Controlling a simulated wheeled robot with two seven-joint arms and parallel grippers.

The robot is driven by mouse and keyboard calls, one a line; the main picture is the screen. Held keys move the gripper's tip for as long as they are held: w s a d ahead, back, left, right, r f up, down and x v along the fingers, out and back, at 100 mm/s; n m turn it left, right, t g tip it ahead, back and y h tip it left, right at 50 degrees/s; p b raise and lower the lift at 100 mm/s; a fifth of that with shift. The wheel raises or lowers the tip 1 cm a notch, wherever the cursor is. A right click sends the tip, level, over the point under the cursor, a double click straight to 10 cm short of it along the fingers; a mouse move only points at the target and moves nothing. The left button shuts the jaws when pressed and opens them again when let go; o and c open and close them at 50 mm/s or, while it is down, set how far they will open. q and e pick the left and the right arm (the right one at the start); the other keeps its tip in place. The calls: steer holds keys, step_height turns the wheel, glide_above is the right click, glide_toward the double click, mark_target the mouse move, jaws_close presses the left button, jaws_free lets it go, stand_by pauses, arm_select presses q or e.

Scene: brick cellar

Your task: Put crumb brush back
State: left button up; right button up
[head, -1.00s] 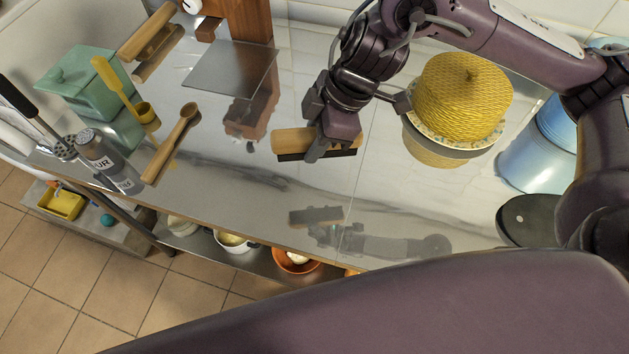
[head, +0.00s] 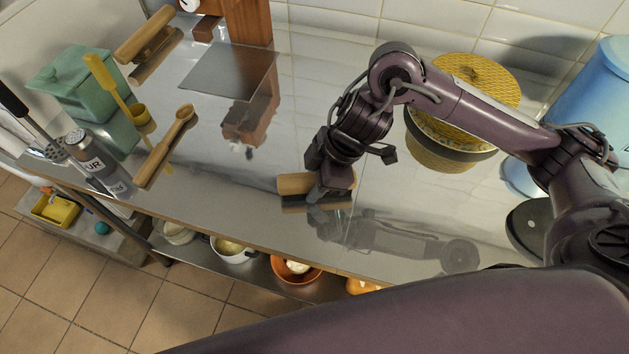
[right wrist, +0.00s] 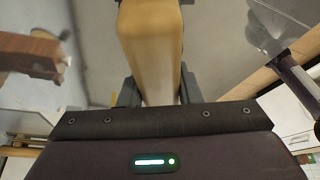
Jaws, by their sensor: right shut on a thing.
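The crumb brush (head: 294,183) has a pale wooden body with a dark strip along its underside. My right gripper (head: 320,190) is shut on it. The brush lies level, low over the shiny steel counter (head: 240,210) near its front edge, and its reflection shows right beneath it. I cannot tell whether it touches the counter. In the right wrist view the brush's wooden body (right wrist: 150,40) sits between the fingers. My left gripper is not in view.
A yellow woven dome (head: 480,75) stands at the back right, behind my right arm. A wooden scoop (head: 165,148), a shaker (head: 85,150) and a green box (head: 80,85) are at the left. A metal sheet (head: 228,72) lies at the back.

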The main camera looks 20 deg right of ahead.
steer(key=shift+f, duration=0.1)
steer(key=o, duration=0.9)
steer(key=shift+d+r, duration=0.1)
steer(key=shift+r, duration=0.3)
steer(key=p+v, duration=0.3)
steer(key=v, duration=0.7)
steer(key=shift+d+r, duration=0.15)
steer(key=shift+r, duration=0.15)
steer(key=shift+d+r, duration=0.2)
steer(key=shift+r, duration=0.2)
